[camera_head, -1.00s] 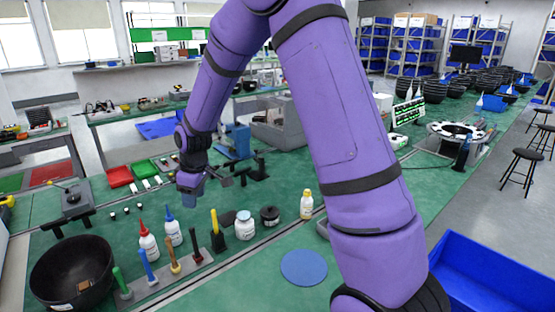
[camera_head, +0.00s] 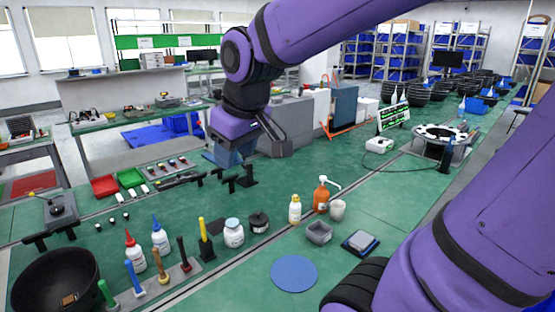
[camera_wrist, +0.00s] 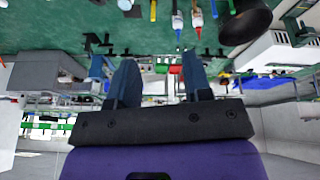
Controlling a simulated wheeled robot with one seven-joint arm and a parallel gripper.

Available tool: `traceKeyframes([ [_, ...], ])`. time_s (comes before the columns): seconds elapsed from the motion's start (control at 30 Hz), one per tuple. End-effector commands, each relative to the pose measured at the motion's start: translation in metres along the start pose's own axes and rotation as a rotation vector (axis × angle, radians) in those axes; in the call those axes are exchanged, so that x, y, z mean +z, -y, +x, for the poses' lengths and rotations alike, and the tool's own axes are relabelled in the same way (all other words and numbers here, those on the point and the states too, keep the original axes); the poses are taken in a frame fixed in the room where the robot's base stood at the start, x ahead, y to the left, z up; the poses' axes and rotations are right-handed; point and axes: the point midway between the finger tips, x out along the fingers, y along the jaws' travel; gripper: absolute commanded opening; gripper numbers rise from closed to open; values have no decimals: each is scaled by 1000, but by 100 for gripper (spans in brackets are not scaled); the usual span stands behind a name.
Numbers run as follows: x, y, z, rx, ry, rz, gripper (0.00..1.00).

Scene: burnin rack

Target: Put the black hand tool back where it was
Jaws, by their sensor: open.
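A long black tool (camera_head: 178,182) lies low near the small black stands (camera_head: 232,183), in front of the small-parts tray; I take it for the black hand tool. I cannot tell whether it rests on a support or on the bench itself. My gripper (camera_wrist: 157,62) shows in the wrist view with two dark blue fingers spread apart and nothing between them. In the head view my wrist is raised above the bench, beyond and to the right of the tool, clear of it.
Red (camera_head: 104,187) and green (camera_head: 130,178) trays lie left of the tool. Bottles, upright-handled tools and a black bowl (camera_head: 58,285) stand nearer. An orange pump bottle (camera_head: 321,194) and a blue disc (camera_head: 294,274) are to the right. The green bench between is mostly clear.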

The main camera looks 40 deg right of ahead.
Motion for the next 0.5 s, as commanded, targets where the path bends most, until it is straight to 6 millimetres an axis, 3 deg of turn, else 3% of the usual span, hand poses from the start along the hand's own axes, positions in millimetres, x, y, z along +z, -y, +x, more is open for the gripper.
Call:
traceKeyframes([
  [0.1,29,2,-21,8,-34,63,45],
  [0.3,69,6,-41,10,-73,158,45],
  [0.5,89,8,-48,7,-90,205,45],
])
